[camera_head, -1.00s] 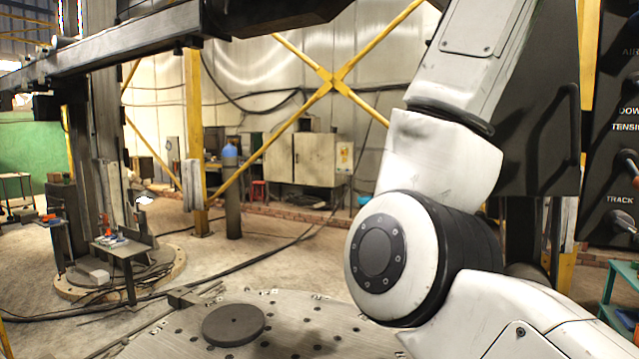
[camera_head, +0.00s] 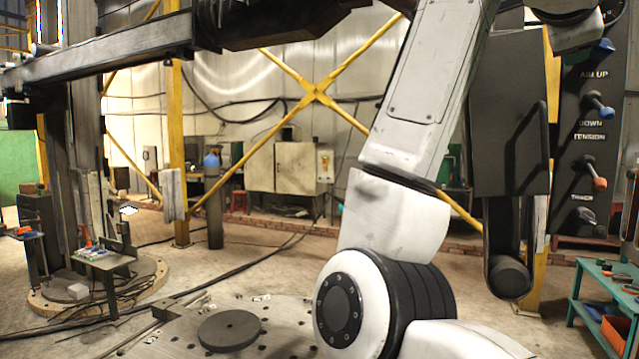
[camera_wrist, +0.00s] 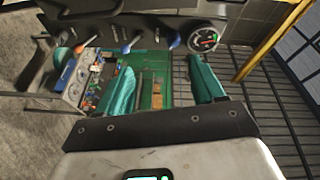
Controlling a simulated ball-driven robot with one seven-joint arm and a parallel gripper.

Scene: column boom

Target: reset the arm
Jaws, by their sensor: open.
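My white arm crosses the right half of the head view, from the bottom up to the top right. I see nothing held between the fingers. Behind them is a green surface with small items on it. The control panel (camera_wrist: 150,30) with coloured lever knobs and a round gauge (camera_wrist: 204,38) lies beyond the fingertips.
In the head view the dark lever panel (camera_head: 593,130) stands at the right, with a teal bench (camera_head: 590,275) below it. A round perforated table (camera_head: 175,335) bearing a dark disc (camera_head: 230,330) is in front. Cables cross the open floor. A small tool stand (camera_head: 105,262) is at left.

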